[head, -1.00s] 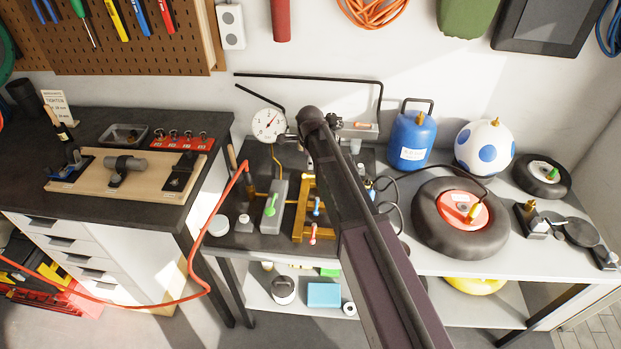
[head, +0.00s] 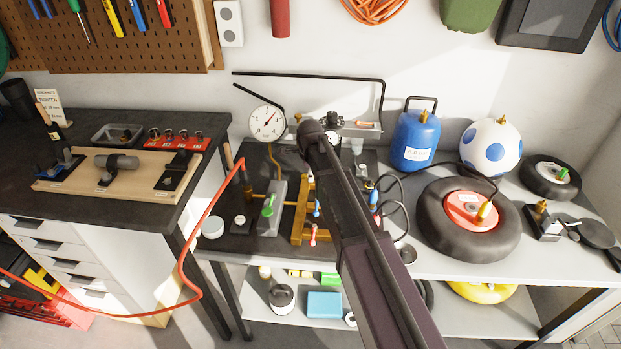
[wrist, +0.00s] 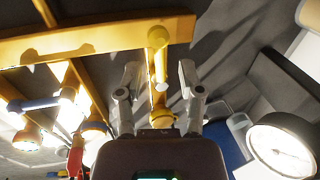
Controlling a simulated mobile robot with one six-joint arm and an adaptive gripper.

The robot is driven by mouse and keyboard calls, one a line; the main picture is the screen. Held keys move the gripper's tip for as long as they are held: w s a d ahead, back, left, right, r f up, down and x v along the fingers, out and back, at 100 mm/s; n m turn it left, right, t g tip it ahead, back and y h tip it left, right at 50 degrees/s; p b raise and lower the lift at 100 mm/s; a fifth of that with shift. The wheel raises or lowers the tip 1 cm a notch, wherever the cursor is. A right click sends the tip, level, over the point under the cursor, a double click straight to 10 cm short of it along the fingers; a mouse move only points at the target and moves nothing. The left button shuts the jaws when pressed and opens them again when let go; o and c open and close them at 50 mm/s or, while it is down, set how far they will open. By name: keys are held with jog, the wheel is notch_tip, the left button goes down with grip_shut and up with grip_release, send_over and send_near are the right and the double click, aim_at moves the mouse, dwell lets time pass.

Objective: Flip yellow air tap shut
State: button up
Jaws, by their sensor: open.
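The yellow air tap (wrist: 158,58) shows in the wrist view as a rounded yellow lever standing out from a yellow pipe frame (wrist: 95,40). My gripper (wrist: 160,82) is open, with one grey finger on each side of the tap. I cannot tell whether either finger touches it. In the head view my arm hides the yellow tap and my gripper. The pipe frame (head: 299,222) shows there left of my arm, with a blue tap (head: 317,208) and a red tap (head: 313,232). A green tap (head: 268,206) sits on a grey block to the left.
A round pressure gauge (head: 267,123) stands behind the pipes, and shows at lower right in the wrist view (wrist: 281,150). A red hose (head: 205,220) hangs at left. A blue tank (head: 415,142) and a tyre (head: 440,235) stand right of my arm.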

jog(key=shift+f, duration=0.35)
grip_shut()
